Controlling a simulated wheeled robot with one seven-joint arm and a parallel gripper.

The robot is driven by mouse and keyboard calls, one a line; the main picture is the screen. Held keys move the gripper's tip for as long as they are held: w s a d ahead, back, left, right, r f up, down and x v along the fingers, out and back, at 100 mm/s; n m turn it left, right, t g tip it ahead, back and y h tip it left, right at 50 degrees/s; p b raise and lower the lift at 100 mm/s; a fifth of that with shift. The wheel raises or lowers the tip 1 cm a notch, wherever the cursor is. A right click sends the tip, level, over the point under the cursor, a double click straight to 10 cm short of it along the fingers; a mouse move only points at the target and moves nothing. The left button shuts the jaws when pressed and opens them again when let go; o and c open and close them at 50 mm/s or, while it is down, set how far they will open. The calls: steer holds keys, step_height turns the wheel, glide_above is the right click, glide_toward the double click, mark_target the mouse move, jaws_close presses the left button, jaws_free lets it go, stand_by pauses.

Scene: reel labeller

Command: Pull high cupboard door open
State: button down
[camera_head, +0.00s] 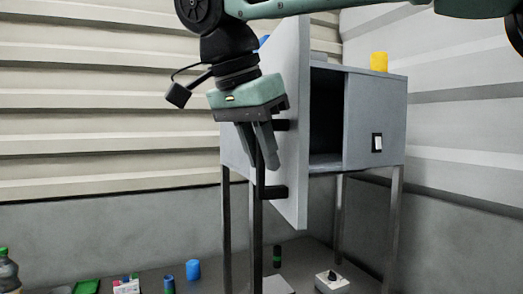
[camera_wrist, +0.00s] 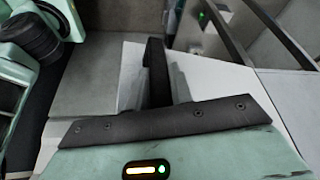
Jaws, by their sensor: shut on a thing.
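The high cupboard (camera_head: 375,112) is a grey box on tall metal legs. Its door (camera_head: 293,75) stands swung out towards the camera, and the dark inside (camera_head: 325,115) shows to its right. A black bar handle (camera_head: 273,192) is on the door's left face. My gripper (camera_head: 259,160) points down and is shut on the handle, with a finger on either side of the bar. In the wrist view the dark handle (camera_wrist: 156,70) runs between the fingers, with the pale door surface (camera_wrist: 215,78) beside it.
A yellow cup-like thing (camera_head: 379,62) stands on the cupboard's top. A switch (camera_head: 377,142) is on its right front.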

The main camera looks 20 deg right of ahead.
steer(key=c, duration=1.3)
jaws_free()
steer(key=shift+p+v, duration=4.8)
steer(key=shift+v, duration=3.95)
